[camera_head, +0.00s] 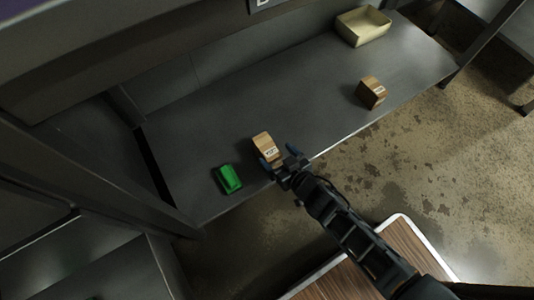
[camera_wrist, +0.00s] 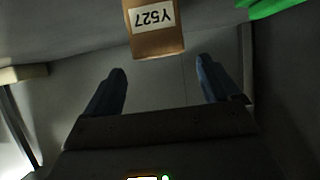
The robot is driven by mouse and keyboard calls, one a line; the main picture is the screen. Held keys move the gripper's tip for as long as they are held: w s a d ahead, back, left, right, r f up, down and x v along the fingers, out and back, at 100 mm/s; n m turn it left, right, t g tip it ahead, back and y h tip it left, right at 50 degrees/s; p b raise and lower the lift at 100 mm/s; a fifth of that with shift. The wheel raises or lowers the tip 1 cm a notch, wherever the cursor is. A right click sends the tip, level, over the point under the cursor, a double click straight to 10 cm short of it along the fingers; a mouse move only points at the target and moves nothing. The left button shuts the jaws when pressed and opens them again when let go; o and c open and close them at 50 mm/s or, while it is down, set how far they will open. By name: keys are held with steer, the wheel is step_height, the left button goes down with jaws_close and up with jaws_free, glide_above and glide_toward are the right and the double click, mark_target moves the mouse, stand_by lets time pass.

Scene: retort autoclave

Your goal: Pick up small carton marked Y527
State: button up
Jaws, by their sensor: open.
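The small carton marked Y527 (camera_head: 265,145) is a brown box with a white label on the grey shelf, near its front edge. In the wrist view the carton (camera_wrist: 155,42) is upside down at the top centre, its label reading Y527. My gripper (camera_head: 272,157) is open right at the carton in the head view. In the wrist view my gripper's two blue fingers (camera_wrist: 162,80) are spread wide, with the carton just beyond and between their tips. The fingers do not appear to touch it. The carton's far part is cut off in the wrist view.
A green object (camera_head: 228,179) lies close to the left of the carton; its edge also shows in the wrist view (camera_wrist: 272,7). Another brown carton (camera_head: 371,92) stands to the right, and a beige tray (camera_head: 363,27) at the back right. The shelf between them is clear.

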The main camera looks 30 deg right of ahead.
mark_target(267, 147)
steer(key=b+x, duration=0.2)
steer(key=x, duration=0.4)
steer(key=shift+w+a+f+b, duration=0.1)
steer(key=shift+w+f+b, duration=0.1)
steer(key=shift+w+b, duration=0.15)
steer(key=c, duration=1.3)
steer(key=shift+o, duration=0.2)
steer(key=shift+r, duration=0.15)
